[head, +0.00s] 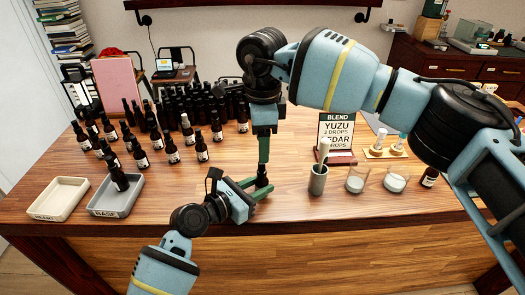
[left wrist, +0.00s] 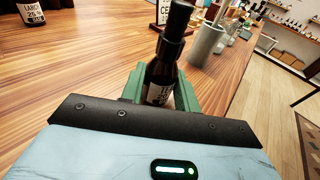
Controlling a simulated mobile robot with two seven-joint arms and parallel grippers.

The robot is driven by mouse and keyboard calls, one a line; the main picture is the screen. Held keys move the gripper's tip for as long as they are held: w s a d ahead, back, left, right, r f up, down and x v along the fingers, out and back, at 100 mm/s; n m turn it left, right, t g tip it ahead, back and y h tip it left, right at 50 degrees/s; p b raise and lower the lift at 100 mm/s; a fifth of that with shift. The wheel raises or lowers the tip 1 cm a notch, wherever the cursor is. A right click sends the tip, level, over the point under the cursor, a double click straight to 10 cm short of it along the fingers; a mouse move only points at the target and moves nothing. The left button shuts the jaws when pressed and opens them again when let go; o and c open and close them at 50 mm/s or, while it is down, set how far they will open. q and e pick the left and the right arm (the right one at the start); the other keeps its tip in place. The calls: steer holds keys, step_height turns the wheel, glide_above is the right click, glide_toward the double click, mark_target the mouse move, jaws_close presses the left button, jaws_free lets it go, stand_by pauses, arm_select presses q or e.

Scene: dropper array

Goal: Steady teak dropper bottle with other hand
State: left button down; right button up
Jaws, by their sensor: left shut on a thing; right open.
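A dark dropper bottle (left wrist: 158,80) with a black collar and black bulb stands between the green fingers of my left gripper (left wrist: 160,92) in the left wrist view. Its label is partly hidden and I cannot read a name on it. In the head view the bottle (head: 262,180) is small, near the table's middle front. My left gripper (head: 258,192) comes in low from the left and is shut on the bottle. My right gripper (head: 263,155) points down from above, its green fingers just over the bottle's top. It is open; from here its fingers overlap.
Many dark bottles (head: 200,105) stand at the back left. A cream tray (head: 45,214) and a grey tray (head: 95,211) holding a bottle sit at left. A grey cup (head: 317,185), glass beakers (head: 356,182) and a blend sign (head: 337,130) stand to the right.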

arm_select(q)
steer(key=shift+s+f, duration=0.1)
steer(key=shift+f, duration=0.4)
arm_select(e)
steer(key=shift+r, duration=0.25)
arm_select(q)
steer(key=c, duration=0.9)
jaws_free()
steer(key=shift+c, duration=0.2)
steer(key=shift+s+a, duration=0.3)
steer(key=shift+a, duration=0.15)
steer(key=v, duration=0.7)
steer(key=r+v, duration=0.1)
steer(key=v, duration=0.3)
